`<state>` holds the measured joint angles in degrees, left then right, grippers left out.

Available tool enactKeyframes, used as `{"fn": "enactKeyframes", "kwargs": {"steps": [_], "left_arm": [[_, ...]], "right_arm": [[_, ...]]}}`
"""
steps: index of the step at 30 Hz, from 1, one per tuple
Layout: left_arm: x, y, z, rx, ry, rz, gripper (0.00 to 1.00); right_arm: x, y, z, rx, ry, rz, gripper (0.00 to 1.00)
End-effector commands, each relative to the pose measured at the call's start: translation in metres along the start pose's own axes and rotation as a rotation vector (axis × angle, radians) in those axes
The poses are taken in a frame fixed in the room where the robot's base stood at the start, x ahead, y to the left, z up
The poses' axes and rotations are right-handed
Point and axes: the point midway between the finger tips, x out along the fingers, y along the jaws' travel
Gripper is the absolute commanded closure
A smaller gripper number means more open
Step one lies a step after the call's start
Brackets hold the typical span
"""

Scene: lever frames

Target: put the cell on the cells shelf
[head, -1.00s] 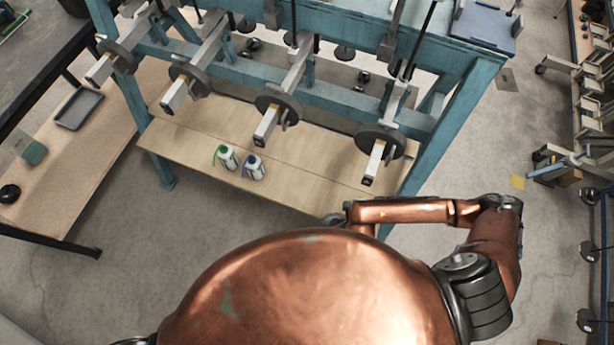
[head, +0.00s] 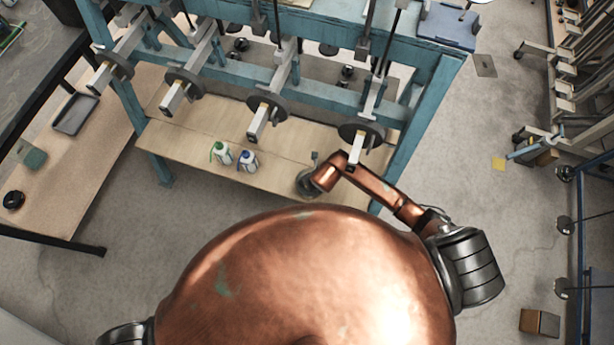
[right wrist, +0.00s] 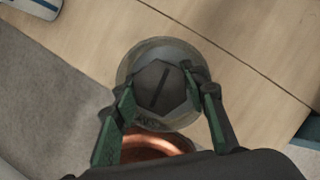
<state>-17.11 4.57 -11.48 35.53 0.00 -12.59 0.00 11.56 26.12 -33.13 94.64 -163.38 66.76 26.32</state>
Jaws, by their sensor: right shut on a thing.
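In the right wrist view, my right gripper (right wrist: 164,98) has its two green fingers closed on the cell (right wrist: 162,88), a round grey piece with a hexagonal top and a dark slot. A pale wooden board is beneath it; I cannot tell whether the cell touches it. In the head view, my right arm reaches over the front of the wooden board (head: 190,140) below the blue lever frame, its dark end (head: 308,182) near the rightmost lever. The cell is not clear there. No label marks a cells shelf. My left gripper is not in view.
Two white containers, one green-trimmed (head: 221,153) and one blue-trimmed (head: 247,160), stand on the board to the left. Several levers with round weights (head: 361,133) overhang it. A side bench holds a grey tray (head: 75,114). The board's left part is clear.

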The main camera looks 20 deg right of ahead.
Motion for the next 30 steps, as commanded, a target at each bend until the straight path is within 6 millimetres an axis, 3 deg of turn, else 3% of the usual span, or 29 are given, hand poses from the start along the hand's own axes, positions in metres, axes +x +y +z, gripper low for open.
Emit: {"fn": "enactKeyframes", "kwargs": {"steps": [11,18,30], "left_arm": [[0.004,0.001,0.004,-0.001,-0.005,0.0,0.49],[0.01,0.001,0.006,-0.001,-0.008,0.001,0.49],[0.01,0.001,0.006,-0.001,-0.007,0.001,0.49]], "right_arm": [[0.011,0.002,0.031,0.0,-0.005,0.003,1.0],[0.039,0.001,0.016,0.001,-0.002,0.002,1.0],[0.043,0.001,0.015,0.0,-0.005,0.002,1.0]]}}
